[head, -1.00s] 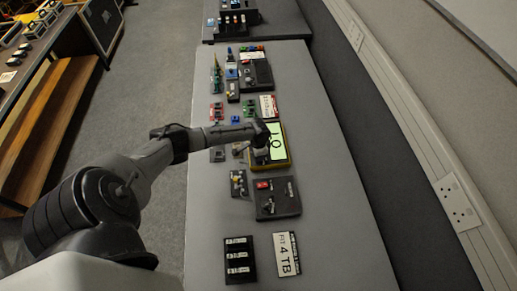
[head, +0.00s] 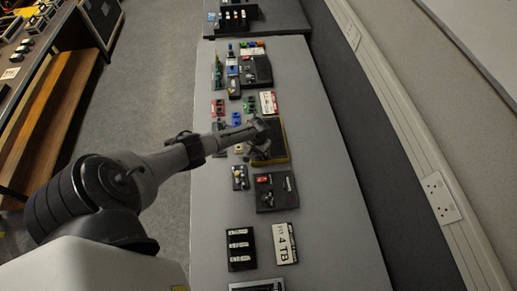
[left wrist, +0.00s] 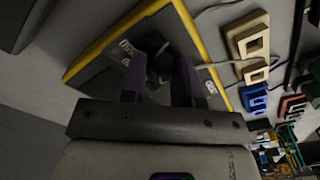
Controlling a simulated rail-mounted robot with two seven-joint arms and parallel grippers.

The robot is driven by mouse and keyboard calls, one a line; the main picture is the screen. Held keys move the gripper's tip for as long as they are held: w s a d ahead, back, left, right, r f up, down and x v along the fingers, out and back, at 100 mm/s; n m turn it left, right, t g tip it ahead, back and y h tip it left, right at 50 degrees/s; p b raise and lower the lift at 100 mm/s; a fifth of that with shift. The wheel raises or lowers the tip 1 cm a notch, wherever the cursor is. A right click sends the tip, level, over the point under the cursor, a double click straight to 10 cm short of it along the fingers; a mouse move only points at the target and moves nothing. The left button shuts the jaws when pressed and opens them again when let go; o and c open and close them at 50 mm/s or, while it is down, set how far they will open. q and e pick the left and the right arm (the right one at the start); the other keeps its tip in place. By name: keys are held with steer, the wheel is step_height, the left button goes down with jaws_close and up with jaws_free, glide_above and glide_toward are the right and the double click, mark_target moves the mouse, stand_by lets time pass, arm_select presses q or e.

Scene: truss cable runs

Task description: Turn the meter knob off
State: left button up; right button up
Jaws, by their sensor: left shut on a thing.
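The meter (head: 279,144) is a dark box with a yellow edge, lying on the grey bench, and its screen is dark. In the left wrist view the meter (left wrist: 97,76) fills the upper middle, with white markings on its face. My left gripper (head: 264,133) reaches over the meter from the left. In the left wrist view the left gripper (left wrist: 162,80) has its two fingers down at the meter face, shut on the knob (left wrist: 161,76). The knob is small, dim and partly hidden between the fingers. My right gripper is not in view.
A black box with a red part (head: 276,192) and a small black module (head: 240,177) lie close in front of the meter. A black tray (head: 240,250) and a "4 TB" card (head: 285,243) lie nearer. The bench's right side is clear.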

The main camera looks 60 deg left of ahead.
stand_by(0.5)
arm_select(q)
steer(key=o, duration=0.9)
steer(key=shift+o, duration=0.2)
steer(key=shift+r, duration=0.6)
step_height(320, 180, up, 13)
steer(key=p, duration=0.2)
steer(key=shift+f, duration=0.2)
